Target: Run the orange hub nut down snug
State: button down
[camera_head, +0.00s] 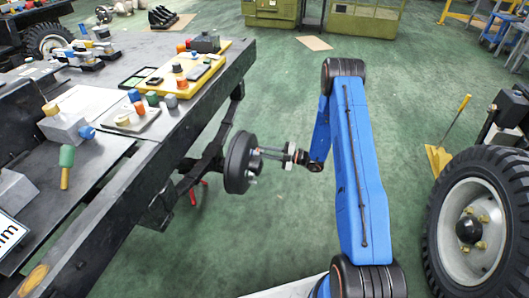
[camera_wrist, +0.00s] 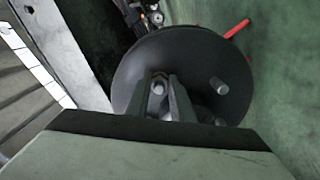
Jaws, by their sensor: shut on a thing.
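The hub is a dark round drum (camera_head: 236,165) with pale studs, mounted beside the bench; it also shows in the wrist view (camera_wrist: 135,65). My gripper (camera_head: 261,153) reaches it from the right, its fingertips at the drum's face. In the wrist view my gripper (camera_wrist: 167,88) is shut on a small grey stud or nut near the drum's middle; its exact kind is hard to tell. Another stud (camera_wrist: 219,87) sticks out to the right. A small orange piece (camera_head: 139,108) stands on a tray on the bench.
The dark bench (camera_head: 170,130) fills the left, with a yellow board (camera_head: 212,70) and a small tray (camera_head: 122,126) holding coloured pieces. A wheel (camera_head: 432,235) with a large tyre stands at the right.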

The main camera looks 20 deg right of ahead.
jog(key=shift+m, duration=0.4)
jog(key=c, duration=1.5)
grip_release()
jog(key=shift+d, duration=0.1)
jog(key=shift+c, duration=0.2)
jog(key=v, duration=1.7)
jog(key=shift+d, duration=0.15)
jog(key=shift+s+f, duration=0.1)
